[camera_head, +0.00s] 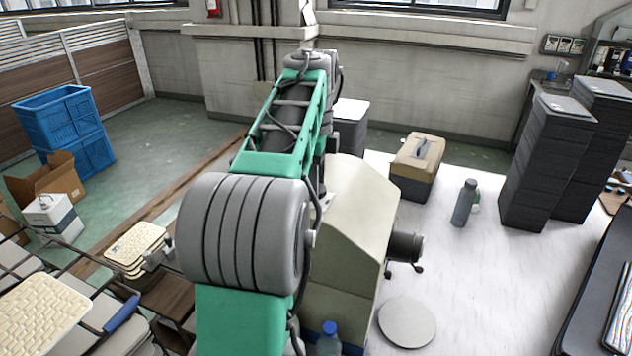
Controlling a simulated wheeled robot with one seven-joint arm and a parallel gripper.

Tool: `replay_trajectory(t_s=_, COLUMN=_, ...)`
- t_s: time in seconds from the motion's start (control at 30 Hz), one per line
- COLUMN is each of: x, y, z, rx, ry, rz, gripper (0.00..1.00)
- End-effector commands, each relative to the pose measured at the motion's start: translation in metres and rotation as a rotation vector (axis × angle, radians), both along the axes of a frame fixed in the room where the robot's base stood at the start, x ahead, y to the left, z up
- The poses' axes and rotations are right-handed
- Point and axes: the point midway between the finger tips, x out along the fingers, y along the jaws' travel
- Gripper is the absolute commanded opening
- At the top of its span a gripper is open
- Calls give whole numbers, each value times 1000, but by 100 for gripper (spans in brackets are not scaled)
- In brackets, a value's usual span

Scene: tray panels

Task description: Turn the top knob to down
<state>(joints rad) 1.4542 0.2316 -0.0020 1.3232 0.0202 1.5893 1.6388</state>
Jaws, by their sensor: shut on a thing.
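I cannot make out any knob in this view. A beige box-like housing (347,215) with a sloped top stands in the middle, partly hidden behind my green and grey arm. Its far side faces away, so any knob there is hidden. A dark grey cylinder (406,247) sticks out at its right side; I cannot tell what it is. My arm rises from the bottom centre and covers the middle of the picture. My gripper is not visible, so its place relative to the knob cannot be seen.
Stacked blue crates (70,125), an open cardboard box (45,182) and stacked cream trays (135,245) are at left. A tan-topped case (417,165), a grey bottle (464,203) and tall dark stacks (545,165) stand at right. The white floor (490,270) between is mostly clear.

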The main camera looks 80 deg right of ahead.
Motion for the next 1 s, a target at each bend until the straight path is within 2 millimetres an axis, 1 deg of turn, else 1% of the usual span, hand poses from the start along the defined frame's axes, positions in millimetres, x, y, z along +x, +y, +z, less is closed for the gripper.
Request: replay_trajectory(t_s=1.0, x=0, y=0, z=1, rx=-3, ry=1, rz=963, gripper=2)
